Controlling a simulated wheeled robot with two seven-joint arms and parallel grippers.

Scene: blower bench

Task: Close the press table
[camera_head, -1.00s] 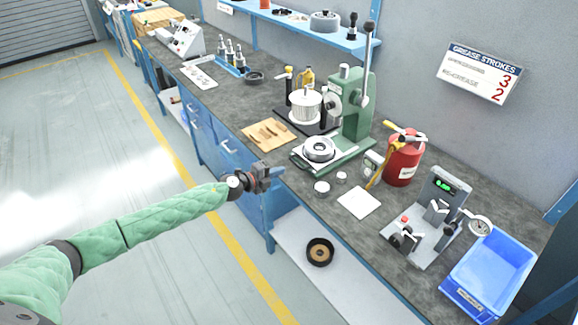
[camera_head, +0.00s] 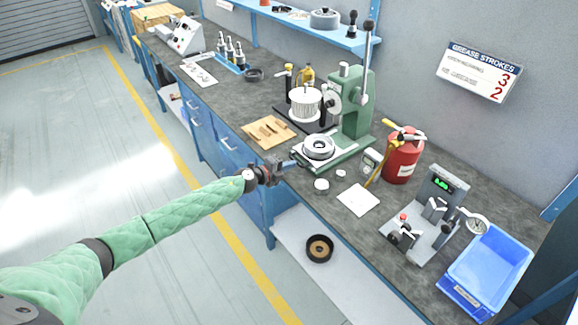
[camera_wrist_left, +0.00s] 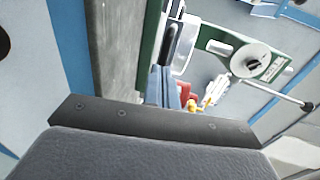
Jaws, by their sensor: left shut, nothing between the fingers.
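The green press (camera_head: 352,105) stands on the bench with its long lever (camera_head: 366,70) upright. Its table (camera_head: 322,152) at the base carries a round metal ring part (camera_head: 319,146). My left gripper (camera_head: 288,165) is shut and empty at the front edge of the press table, at the bench's front edge. I cannot tell whether it touches the table. In the left wrist view the shut fingers (camera_wrist_left: 166,88) point along the green base (camera_wrist_left: 150,45), beside the silver ring (camera_wrist_left: 185,45). My right gripper is not in view.
A wooden board (camera_head: 268,132) lies left of the press and a white ribbed part (camera_head: 305,104) stands behind it. Right of it are a white pad (camera_head: 358,200), a red grease can (camera_head: 403,155), a gauge fixture (camera_head: 425,220) and a blue bin (camera_head: 485,270).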

